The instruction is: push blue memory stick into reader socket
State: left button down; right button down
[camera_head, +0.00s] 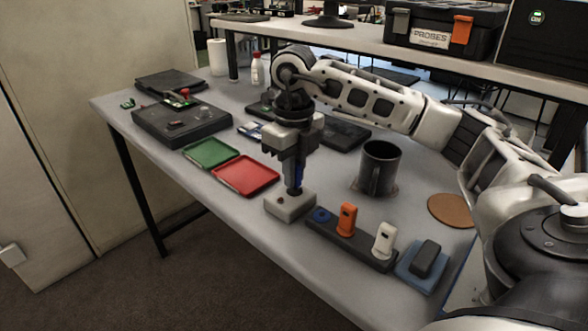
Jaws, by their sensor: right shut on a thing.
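My right gripper (294,188) points straight down, shut on the blue memory stick (300,175), of which only a thin blue strip shows beside the fingers. The fingertips are right over the top of the light grey reader (290,208), a small block with a reddish dot on its top, near the table's front edge. The stick's lower end and the socket are hidden by the fingers. I cannot tell whether the stick is in the socket or just above it. My left gripper is not in view.
Right of the reader, a dark rack (350,241) holds an orange stick (346,219) and a white stick (384,240), with an empty blue-ringed place (321,215). Red (246,175) and green (211,152) trays lie left.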

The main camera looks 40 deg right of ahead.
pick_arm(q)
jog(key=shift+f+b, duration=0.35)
pick_arm(e)
jog(key=shift+f, duration=0.55)
jog(key=c, duration=1.3)
grip_release()
jog(key=shift+c, duration=0.2)
jog(key=shift+r, duration=0.1)
